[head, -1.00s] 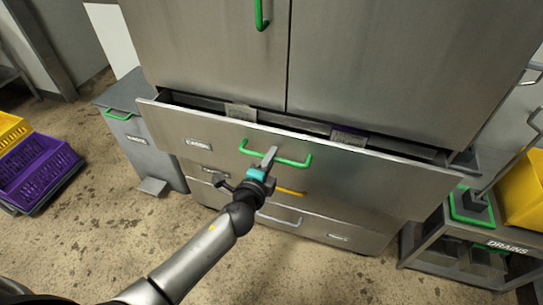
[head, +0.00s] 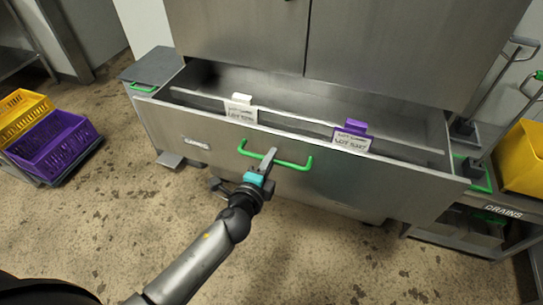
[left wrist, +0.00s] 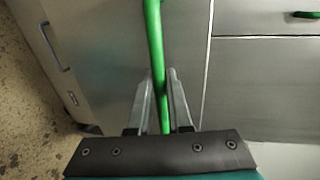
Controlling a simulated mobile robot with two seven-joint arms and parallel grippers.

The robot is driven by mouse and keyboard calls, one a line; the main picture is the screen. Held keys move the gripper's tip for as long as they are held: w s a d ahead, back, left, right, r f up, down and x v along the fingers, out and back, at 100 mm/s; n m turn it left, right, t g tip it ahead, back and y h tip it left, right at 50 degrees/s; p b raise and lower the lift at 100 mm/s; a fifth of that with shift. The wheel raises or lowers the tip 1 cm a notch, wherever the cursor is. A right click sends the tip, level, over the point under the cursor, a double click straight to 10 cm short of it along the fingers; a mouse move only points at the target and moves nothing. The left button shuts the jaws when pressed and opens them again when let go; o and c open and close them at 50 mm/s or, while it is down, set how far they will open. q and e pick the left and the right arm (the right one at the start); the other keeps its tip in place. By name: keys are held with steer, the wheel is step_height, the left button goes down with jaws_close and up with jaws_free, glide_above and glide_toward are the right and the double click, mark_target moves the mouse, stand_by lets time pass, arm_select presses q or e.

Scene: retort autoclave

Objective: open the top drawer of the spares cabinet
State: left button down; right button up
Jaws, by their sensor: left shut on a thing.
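The steel cabinet (head: 400,50) fills the upper middle of the head view. Its top drawer (head: 340,180) stands out well past the doors above, so its inside shows. A green bar handle (head: 291,165) runs across the drawer front. My left gripper (head: 267,161) is shut on this handle, left of its middle. In the left wrist view the green handle (left wrist: 155,45) passes between the two fingers of my left gripper (left wrist: 160,88). My right gripper is not in view.
Two lot cards, one white (head: 240,110) and one purple-topped (head: 351,138), stand in the drawer. A grey bin (head: 152,75) stands left of the cabinet. A cart marked DRAINS (head: 500,212) is close on the right. Yellow and purple crates (head: 55,140) sit at far left. Floor in front is clear.

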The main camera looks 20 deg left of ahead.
arm_select(q)
steer(key=shift+s, duration=0.65)
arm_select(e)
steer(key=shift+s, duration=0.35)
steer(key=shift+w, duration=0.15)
arm_select(q)
steer(key=c, duration=0.8)
jaws_free()
steer(key=shift+c, duration=0.2)
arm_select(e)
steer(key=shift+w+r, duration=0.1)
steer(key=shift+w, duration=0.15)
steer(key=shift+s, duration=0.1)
